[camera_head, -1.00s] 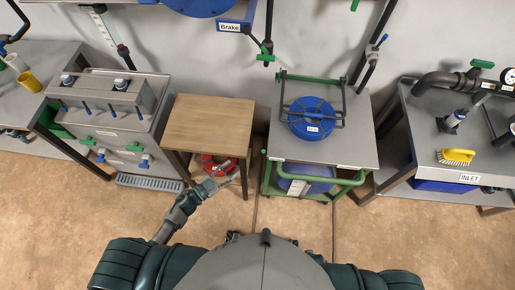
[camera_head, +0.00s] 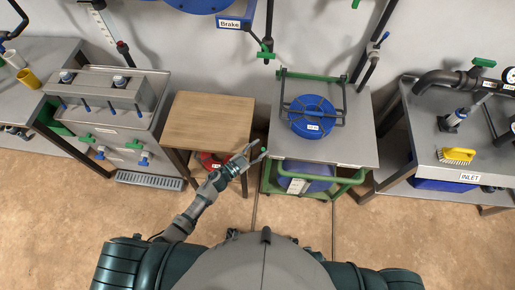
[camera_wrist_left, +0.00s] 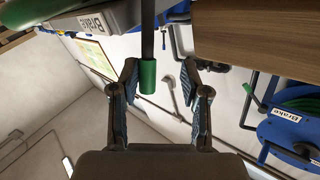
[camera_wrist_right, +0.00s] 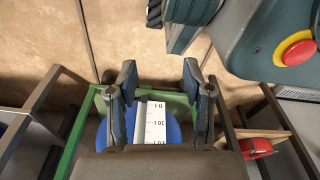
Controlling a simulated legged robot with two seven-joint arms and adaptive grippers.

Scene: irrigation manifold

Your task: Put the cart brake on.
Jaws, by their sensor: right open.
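The cart (camera_head: 345,148) has a grey top and a green frame. A dark brake lever with a green grip (camera_wrist_left: 148,78) shows in the left wrist view, beside a "Brake" label (camera_wrist_left: 92,22). In the head view the green grip (camera_head: 264,150) is a small spot at the cart's left edge. My left gripper (camera_head: 261,154) is open there. In the left wrist view the grip shows between its open fingers (camera_wrist_left: 160,75), closer to the left finger; I cannot tell whether they touch. My right gripper (camera_wrist_right: 158,80) is open and empty in its wrist view.
A blue reel (camera_head: 311,117) sits on the cart top. A wooden table (camera_head: 208,122) stands close to the cart's left, with a red coil (camera_head: 209,160) under it. Another "Brake" label (camera_head: 229,23) is on the wall unit. The floor in front is clear.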

